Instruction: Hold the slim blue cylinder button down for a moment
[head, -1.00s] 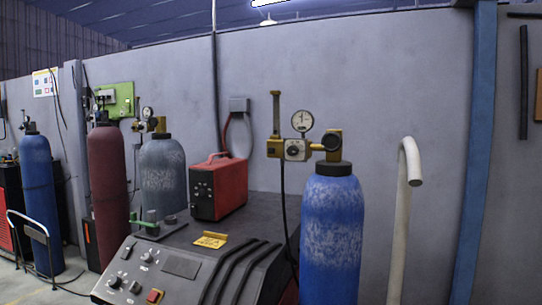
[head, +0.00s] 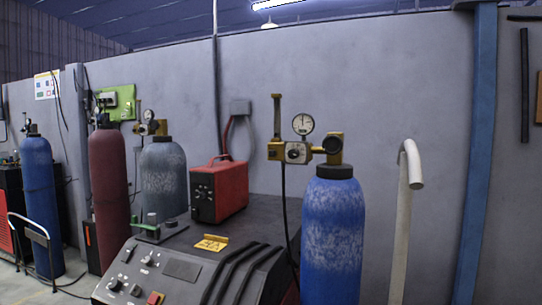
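I cannot make out a slim blue cylinder button in the head view. The blue cylinders that show are gas bottles: a large worn one (head: 332,235) at the right with a brass regulator and gauge (head: 303,124), and a slimmer one (head: 42,205) at the far left. Neither of my grippers is in view.
A dark red bottle (head: 109,190), a grey-blue bottle (head: 163,177) and a pale bent pipe (head: 405,220) stand around.

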